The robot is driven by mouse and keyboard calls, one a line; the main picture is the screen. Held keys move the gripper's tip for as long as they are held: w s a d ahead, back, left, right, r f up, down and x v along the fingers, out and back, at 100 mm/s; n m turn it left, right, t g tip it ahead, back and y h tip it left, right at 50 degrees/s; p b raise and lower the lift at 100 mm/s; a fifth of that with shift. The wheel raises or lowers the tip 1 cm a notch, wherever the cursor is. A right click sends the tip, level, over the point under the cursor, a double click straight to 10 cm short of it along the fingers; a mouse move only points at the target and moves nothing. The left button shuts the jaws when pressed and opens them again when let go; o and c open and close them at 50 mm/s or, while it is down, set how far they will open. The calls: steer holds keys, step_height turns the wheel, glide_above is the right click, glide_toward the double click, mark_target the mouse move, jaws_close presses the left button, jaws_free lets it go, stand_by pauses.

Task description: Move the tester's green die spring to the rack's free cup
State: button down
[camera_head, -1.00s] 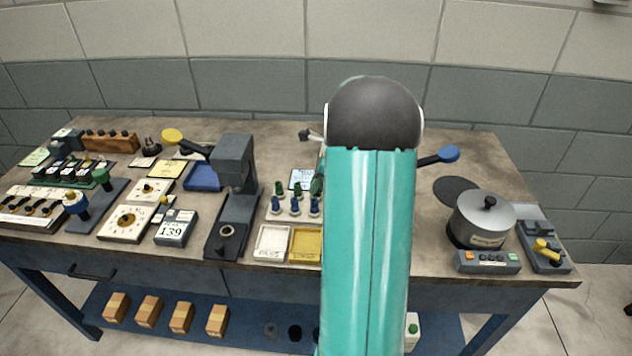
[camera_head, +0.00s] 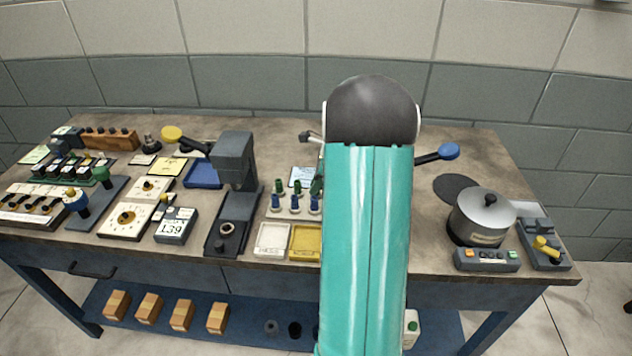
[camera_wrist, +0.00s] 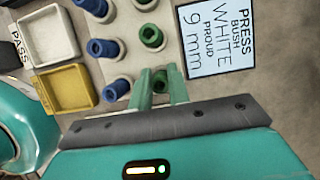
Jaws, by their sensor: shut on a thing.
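My gripper (camera_wrist: 160,90) is shut on a green die spring (camera_wrist: 160,80), mostly hidden between the fingers. It is at the rack's end position, in line with two other green springs. I cannot tell whether the held spring is seated in the cup below. The pale rack (camera_wrist: 127,62) holds a row of blue springs (camera_wrist: 103,48) beside the green row (camera_wrist: 151,37). In the head view the rack (camera_head: 285,212) is partly behind my arm. The grey tester (camera_head: 234,160) stands left of the rack, with no spring seen on its lower seat (camera_head: 226,229).
A white tray (camera_head: 271,239) and a yellow tray (camera_head: 305,242) lie in front of the rack. A label card (camera_wrist: 216,35) lies behind it. A lidded pot (camera_head: 482,218) stands right of my arm. Gauges and small tools crowd the left of the bench.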

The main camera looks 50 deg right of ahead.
steer(key=c, duration=0.9)
jaws_free()
steer(key=shift+o, duration=0.2)
steer(key=shift+r, duration=3.75)
